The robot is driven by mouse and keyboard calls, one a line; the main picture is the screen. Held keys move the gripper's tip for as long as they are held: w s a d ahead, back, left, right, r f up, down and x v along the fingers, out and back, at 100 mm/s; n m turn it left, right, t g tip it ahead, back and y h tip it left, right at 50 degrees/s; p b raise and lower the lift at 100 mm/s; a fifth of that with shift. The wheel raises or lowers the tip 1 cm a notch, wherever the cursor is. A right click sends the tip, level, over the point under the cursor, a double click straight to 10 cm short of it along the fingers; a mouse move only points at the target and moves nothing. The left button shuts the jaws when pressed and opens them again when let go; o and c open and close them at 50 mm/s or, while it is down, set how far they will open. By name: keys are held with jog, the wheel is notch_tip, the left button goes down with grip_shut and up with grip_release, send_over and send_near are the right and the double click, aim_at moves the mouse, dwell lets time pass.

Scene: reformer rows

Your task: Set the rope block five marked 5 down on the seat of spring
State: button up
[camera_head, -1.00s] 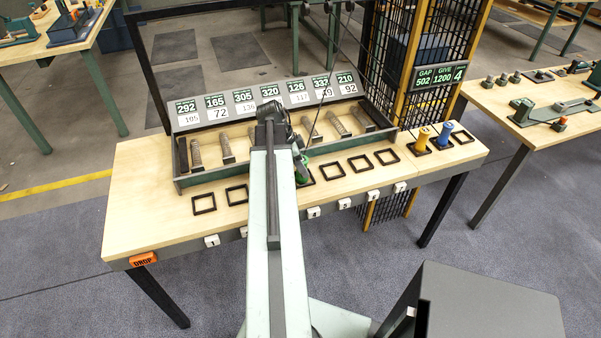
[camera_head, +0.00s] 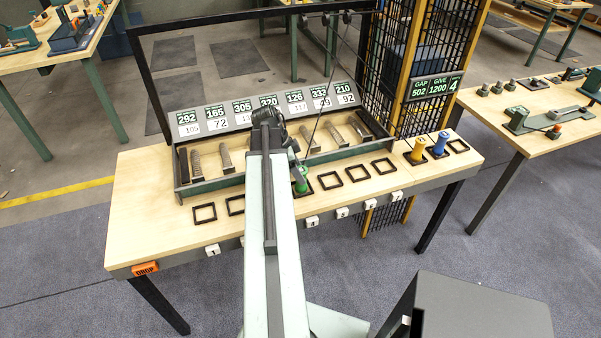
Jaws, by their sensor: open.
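A green block (camera_head: 301,182) stands upright in a black square frame on the front of the workbench. A yellow block (camera_head: 417,151) and a blue block (camera_head: 439,145) stand in frames at the right. No number is legible on any of them, so I cannot tell which is marked 5. Springs lie in the slots of a green tray (camera_head: 210,184), including a spring (camera_head: 197,161) and another spring (camera_head: 226,160) at the left. My gripper (camera_head: 293,153) is just above and behind the green block. My arm hides its fingers in part, and it appears empty.
Empty square frames (camera_head: 357,173) line the bench front, above white number tags. Sloped number cards (camera_head: 214,115) stand behind the tray. A sign reads GAP 502, GIVE 1200 (camera_head: 432,88). Thin ropes and a black mesh panel (camera_head: 460,50) rise behind. An orange DROP label (camera_head: 145,268) marks the left corner.

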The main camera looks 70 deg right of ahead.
jog(key=p+v, duration=0.6)
jog(key=v, duration=0.3)
jog(key=shift+p, duration=0.4)
jog(key=w+a+f+n+t, duration=0.1)
jog(key=w+a+n+t, duration=0.2)
jog(key=w+a+n, duration=2.05)
jog(key=a, duration=0.9)
jog(key=w+a+n+y, duration=0.1)
jog(key=w+a+n, duration=0.2)
jog(key=a, duration=0.9)
jog(key=w+a+n+t+y, duration=0.1)
jog(key=w+a+n, duration=0.2)
jog(key=a, duration=0.9)
jog(key=shift+w+f+n, duration=0.35)
jog(key=shift+w+f, duration=0.05)
jog(key=shift+w, duration=0.25)
